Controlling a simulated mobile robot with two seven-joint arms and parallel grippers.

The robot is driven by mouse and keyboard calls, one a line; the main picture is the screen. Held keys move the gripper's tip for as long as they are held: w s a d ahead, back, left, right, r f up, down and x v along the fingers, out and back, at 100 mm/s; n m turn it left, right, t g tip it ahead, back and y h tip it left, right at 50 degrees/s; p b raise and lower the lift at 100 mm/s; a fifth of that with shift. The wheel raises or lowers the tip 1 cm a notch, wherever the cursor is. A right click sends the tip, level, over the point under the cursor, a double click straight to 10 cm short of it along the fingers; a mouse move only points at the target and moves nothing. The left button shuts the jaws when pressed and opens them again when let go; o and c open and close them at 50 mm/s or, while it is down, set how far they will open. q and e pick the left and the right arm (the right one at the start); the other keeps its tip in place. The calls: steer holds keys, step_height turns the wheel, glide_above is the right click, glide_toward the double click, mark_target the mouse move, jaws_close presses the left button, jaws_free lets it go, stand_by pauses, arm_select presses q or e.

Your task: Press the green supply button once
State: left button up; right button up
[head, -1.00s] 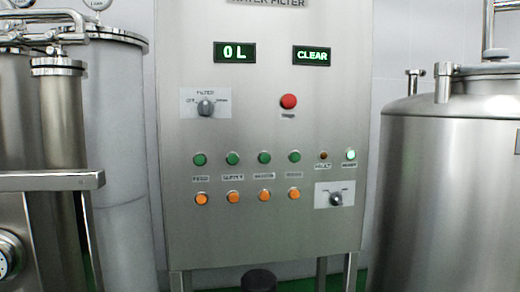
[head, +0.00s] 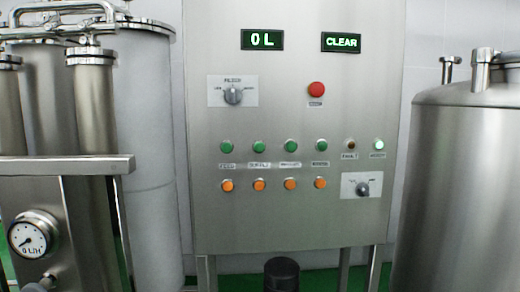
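The green supply button (head: 259,147) is on the steel control panel (head: 300,228), second from the left in a row of green buttons. Its label (head: 259,166) is just below it, and an orange button (head: 259,184) sits under that. The feed button (head: 227,147), also green, is to its left. Two more green buttons are to its right. Neither of my grippers shows in the head view.
A red stop button (head: 316,89), a filter knob (head: 232,95) and a lower knob (head: 362,188) are on the panel. Displays read 0 L (head: 262,39) and CLEAR (head: 341,43). Steel tanks stand left and right (head: 460,180). A dark cylinder (head: 282,274) stands below.

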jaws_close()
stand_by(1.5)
